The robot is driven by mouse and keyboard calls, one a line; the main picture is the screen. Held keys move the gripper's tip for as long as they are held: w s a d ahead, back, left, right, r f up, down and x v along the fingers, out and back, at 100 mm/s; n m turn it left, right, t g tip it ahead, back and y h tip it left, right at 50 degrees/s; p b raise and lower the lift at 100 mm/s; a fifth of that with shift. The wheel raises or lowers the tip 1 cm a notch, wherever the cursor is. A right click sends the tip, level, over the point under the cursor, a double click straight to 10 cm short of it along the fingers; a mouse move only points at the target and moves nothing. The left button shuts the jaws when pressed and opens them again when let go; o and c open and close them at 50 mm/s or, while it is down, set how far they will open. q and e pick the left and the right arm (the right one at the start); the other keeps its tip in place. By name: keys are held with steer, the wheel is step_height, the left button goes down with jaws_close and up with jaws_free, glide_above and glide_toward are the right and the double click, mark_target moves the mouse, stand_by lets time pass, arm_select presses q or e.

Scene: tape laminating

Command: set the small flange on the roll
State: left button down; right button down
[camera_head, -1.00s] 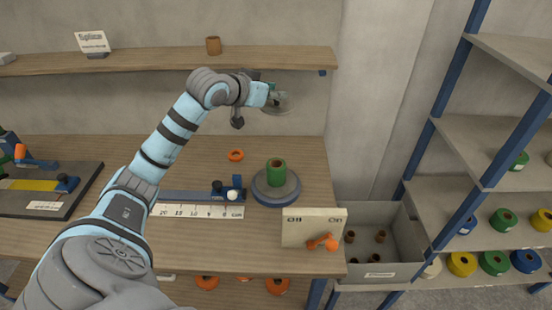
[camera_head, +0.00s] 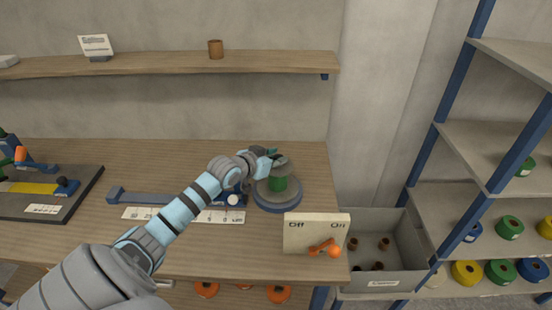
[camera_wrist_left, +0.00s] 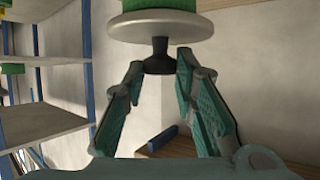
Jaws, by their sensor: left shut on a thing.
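The small flange is a pale grey disc with a dark knob; it shows in the left wrist view (camera_wrist_left: 160,27) and in the head view (camera_head: 283,169). My left gripper (camera_head: 272,156) is shut on its knob, as the left wrist view shows between the fingers (camera_wrist_left: 160,72). The green roll (camera_head: 278,185) stands upright on a round grey turntable with a blue base (camera_head: 277,208). The flange is over the roll's top, and green shows right against its far face in the wrist view. I cannot tell whether it rests fully on the roll. My right gripper is not in view.
A box with an orange lever (camera_head: 315,233) stands in front of the turntable. A ruler strip (camera_head: 150,214) lies left of it. A grey bin (camera_head: 405,265) holds brown cores at the right. A wooden shelf (camera_head: 160,63) runs behind; a rack of rolls (camera_head: 475,238) stands right.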

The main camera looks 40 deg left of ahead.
arm_select(q)
steer(key=c, duration=1.3)
jaws_free()
steer(key=shift+f, duration=0.1)
steer(key=shift+s+r, duration=0.15)
steer(key=shift+r, duration=0.1)
steer(key=p+v, duration=0.6)
steer(key=v, duration=0.5)
steer(key=shift+s+d+r, duration=0.1)
steer(key=shift+s+r, duration=0.1)
steer(key=shift+s, duration=0.1)
steer(key=shift+f, duration=0.1)
